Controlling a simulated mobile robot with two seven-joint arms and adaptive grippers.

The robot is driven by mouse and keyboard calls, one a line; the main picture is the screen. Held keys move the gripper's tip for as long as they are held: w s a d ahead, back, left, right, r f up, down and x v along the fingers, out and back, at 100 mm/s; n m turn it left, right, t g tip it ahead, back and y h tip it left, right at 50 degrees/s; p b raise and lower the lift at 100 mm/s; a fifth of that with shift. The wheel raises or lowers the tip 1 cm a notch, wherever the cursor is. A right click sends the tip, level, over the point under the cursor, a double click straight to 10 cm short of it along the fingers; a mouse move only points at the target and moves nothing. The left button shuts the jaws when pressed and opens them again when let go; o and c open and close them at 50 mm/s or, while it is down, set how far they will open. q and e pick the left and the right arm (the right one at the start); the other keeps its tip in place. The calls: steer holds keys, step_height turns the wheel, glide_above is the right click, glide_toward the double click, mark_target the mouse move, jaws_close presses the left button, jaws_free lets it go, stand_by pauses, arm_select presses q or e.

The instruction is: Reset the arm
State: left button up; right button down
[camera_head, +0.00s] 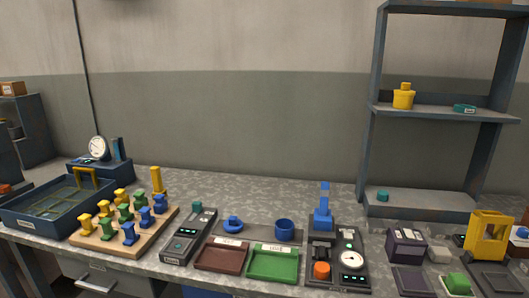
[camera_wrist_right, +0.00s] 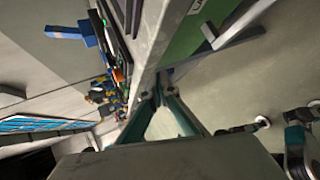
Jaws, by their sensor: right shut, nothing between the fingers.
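My right gripper (camera_wrist_right: 160,88) shows in the right wrist view, with its teal-edged fingers converging to a tip near the middle of the picture. It is shut and nothing shows between the fingers. A long pale edge and a green surface lie beyond it at the top. Neither of my arms nor grippers shows in the head view, and my left gripper is in no view.
The speckled workbench (camera_head: 340,188) holds a wooden peg board (camera_head: 160,228), a blue tray (camera_head: 30,213), a red tray (camera_head: 222,258), a green tray (camera_head: 273,264) and several devices. A metal shelf (camera_head: 440,112) stands at the back right. The bench's back strip is mostly clear.

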steer(key=s+a+f+m+t+h+p, duration=0.1)
steer(key=s+a+f+m+h, duration=0.1)
steer(key=s+a+f+m, duration=0.45)
steer(key=s+a+f+m+h+p, duration=0.1)
steer(key=s+a+f+m, duration=0.25)
steer(key=f+m, duration=0.65)
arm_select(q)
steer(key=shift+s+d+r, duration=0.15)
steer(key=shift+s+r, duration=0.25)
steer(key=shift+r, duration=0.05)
arm_select(e)
steer(key=s+a+f+m+h, duration=0.1)
steer(key=s+a+f+m, duration=0.1)
steer(key=a+m, duration=0.3)
steer(key=s+a, duration=0.1)
steer(key=a, duration=0.2)
steer(key=shift+s+f, duration=0.15)
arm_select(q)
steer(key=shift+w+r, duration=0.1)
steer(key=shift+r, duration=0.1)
